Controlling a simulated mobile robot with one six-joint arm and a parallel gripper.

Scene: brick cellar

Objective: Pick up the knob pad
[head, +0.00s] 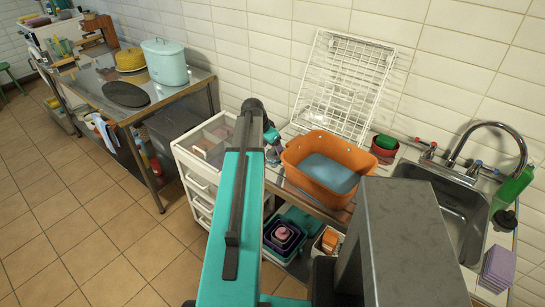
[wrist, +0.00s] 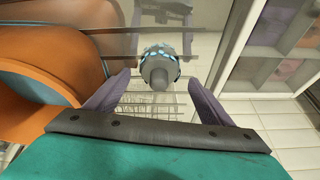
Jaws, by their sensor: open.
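The knob pad, as I take it, is a small grey round piece (wrist: 157,70) with a stubby grey knob and light-blue patches around its rim. In the wrist view it sits at upper centre, between the two purple-grey fingers of my gripper (wrist: 160,88). The fingers are spread, with visible gaps on both sides of the pad. Whether the fingertips are level with it in depth I cannot tell. In the head view my gripper (head: 271,136) is at the left end of the orange tub, largely hidden behind my arm, and the pad is hard to make out there.
An orange tub (head: 296,155) with blue-grey contents stands close by; it fills the left of the wrist view (wrist: 30,100). A white wire rack (head: 342,85) leans on the wall behind. A white drawer unit (head: 199,183) is left; a sink (head: 462,215) is right.

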